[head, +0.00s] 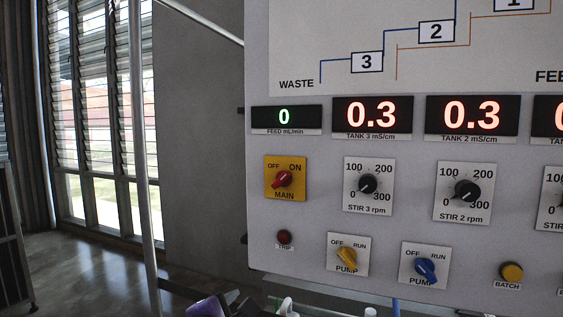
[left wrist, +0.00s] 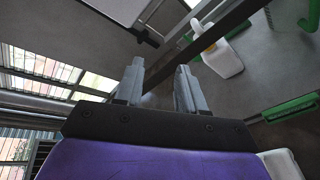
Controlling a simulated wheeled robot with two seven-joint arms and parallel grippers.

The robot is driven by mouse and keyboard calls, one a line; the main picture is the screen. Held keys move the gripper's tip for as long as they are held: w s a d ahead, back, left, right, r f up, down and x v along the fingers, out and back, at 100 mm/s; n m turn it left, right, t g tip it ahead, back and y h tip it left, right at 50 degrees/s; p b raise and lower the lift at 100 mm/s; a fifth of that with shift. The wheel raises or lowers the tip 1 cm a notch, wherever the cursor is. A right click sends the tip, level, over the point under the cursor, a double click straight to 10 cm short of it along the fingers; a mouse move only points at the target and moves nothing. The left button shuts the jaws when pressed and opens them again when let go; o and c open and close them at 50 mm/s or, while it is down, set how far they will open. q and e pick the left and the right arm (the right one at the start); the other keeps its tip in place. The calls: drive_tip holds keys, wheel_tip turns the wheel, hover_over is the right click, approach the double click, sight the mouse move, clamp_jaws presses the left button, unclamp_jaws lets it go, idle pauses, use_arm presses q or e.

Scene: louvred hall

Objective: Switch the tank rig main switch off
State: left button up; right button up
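The main switch (head: 284,180) is a red rotary knob on a yellow plate marked OFF, ON and MAIN, on the left of the panel. Its pointer tilts up and to the right, toward ON. My left gripper (left wrist: 158,82) shows in the left wrist view with its two grey fingers apart and nothing between them. In the head view only part of its purple body shows at the bottom edge, below and left of the switch and apart from it. My right gripper is in neither view.
Near the switch are a red trip lamp (head: 284,237), a yellow pump knob (head: 347,255), a blue pump knob (head: 426,268) and the stir 3 dial (head: 368,184). A white jug (left wrist: 222,58) stands below. A pale upright pole (head: 142,150) is left of the panel.

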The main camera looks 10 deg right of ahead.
sight(279, 181)
use_arm(q)
drive_tip(key=s+d+r+n+t+h+p, duration=0.1)
drive_tip(key=s+d+r+h, duration=0.1)
drive_tip(key=r, duration=1)
drive_tip(key=s+d+r+t+h+p, duration=0.1)
drive_tip(key=s+d+r+h+p, duration=0.15)
drive_tip(key=r, duration=0.95)
drive_tip(key=shift+y, duration=0.45)
drive_tip(key=p+x, duration=0.1)
drive_tip(key=x, duration=0.7)
drive_tip(key=shift+w+r+p, duration=0.1)
drive_tip(key=shift+w+p, duration=0.1)
drive_tip(key=shift+p, duration=0.1)
drive_tip(key=shift+w+d, duration=0.25)
drive_tip(key=shift+w, duration=0.05)
drive_tip(key=shift+w+d, duration=0.1)
drive_tip(key=shift+w, duration=0.15)
clamp_jaws()
drive_tip(key=shift+n, duration=0.3)
